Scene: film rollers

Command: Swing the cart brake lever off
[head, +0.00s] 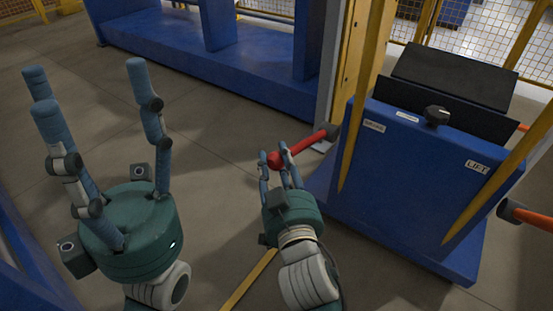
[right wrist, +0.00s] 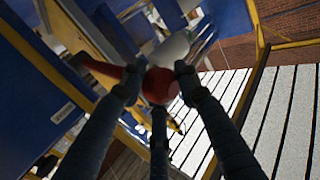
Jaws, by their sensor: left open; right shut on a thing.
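The cart (head: 400,170) is a blue box on a blue base at the right of the head view. A red lever (head: 309,142) sticks out from its left side and ends in a red ball knob (head: 275,159). My right gripper (head: 276,154) is shut on this knob. In the right wrist view the knob (right wrist: 159,87) sits between the fingers, with the lever (right wrist: 96,67) running off to the left. My left gripper (head: 88,90) is open and empty, fingers up, at the left, well apart from the cart.
The cart carries a black knob (head: 437,115), a LIFT label (head: 477,167) and black panels (head: 455,75). Another red-orange handle (head: 527,216) is at the right edge. A blue frame (head: 230,65) stands behind. Grey floor (head: 205,130) lies clear between my grippers.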

